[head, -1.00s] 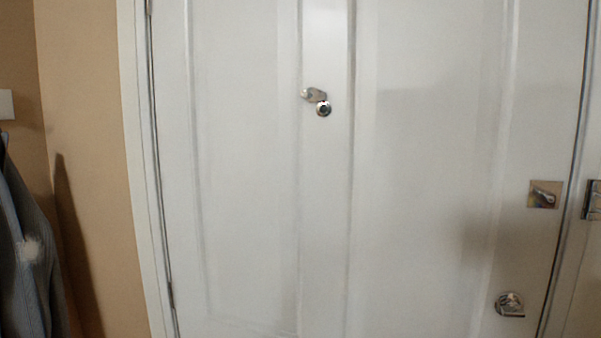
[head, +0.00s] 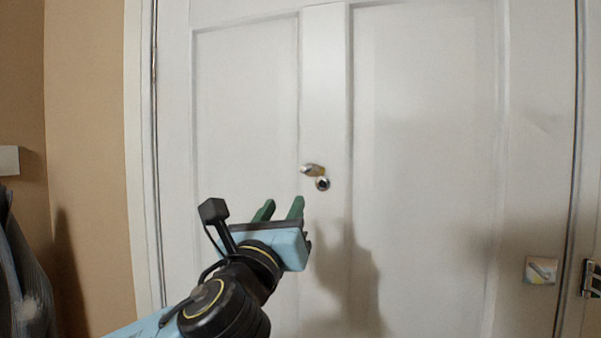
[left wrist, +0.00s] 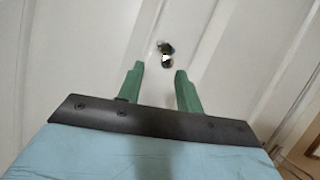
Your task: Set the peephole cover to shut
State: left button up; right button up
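The peephole cover (head: 312,170) is a small metal flap on the white door (head: 430,120). It is swung up and to the left of the round peephole (head: 322,184), whose dark lens shows uncovered. My left gripper (head: 281,207) is below and to the left of the cover, its two green fingers pointing up and apart with nothing between them. In the left wrist view the fingers (left wrist: 157,70) are open, and the peephole (left wrist: 167,61) with its cover (left wrist: 165,47) shows beyond the tips, small and dark. My right gripper is in neither view.
A latch plate (head: 541,270) sits low on the right side of the door. A metal fitting (head: 590,278) is on the frame at the far right. Dark clothing (head: 22,275) hangs at the left wall. The door around the peephole is clear.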

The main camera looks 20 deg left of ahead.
aim_at(303, 170)
pick_arm(q)
jog(key=p+x, duration=0.3)
jog(key=x, duration=0.9)
jog(key=shift+w+p, duration=0.2)
jog(key=shift+p, duration=0.2)
grip_shut()
